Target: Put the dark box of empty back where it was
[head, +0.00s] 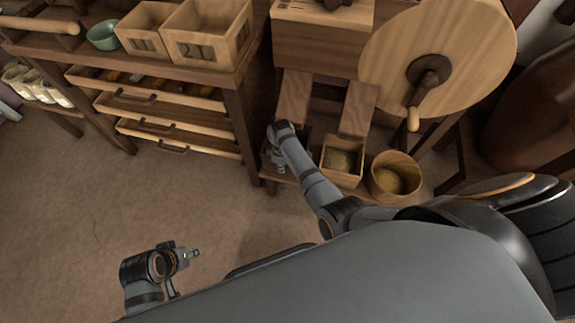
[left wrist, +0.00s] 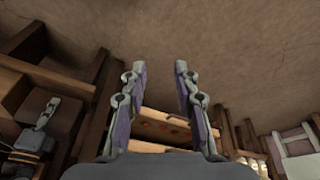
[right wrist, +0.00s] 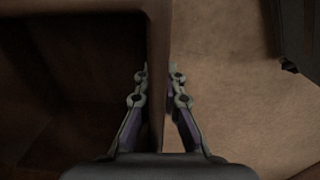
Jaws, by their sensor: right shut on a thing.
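The dark box (right wrist: 70,75) fills the left of the right wrist view, with a dark brown wall and a shadowed inside where I see no contents. My right gripper (right wrist: 160,85) is shut on its wall, one finger inside and one outside. In the head view my right gripper (head: 278,158) is low beside the mill's left leg, and my arm and gripper largely hide the box there. My left gripper (head: 192,254) hangs over the floor; the left wrist view shows its fingers (left wrist: 160,75) apart with nothing between them.
A light wooden box of grain (head: 342,177) and a round tub of grain (head: 396,180) stand right of my right gripper. The mill's big wooden wheel (head: 450,35) has a crank. A drawer bench (head: 215,75) stands left, bearing two labelled boxes and a green bowl (head: 103,36). The floor left is clear.

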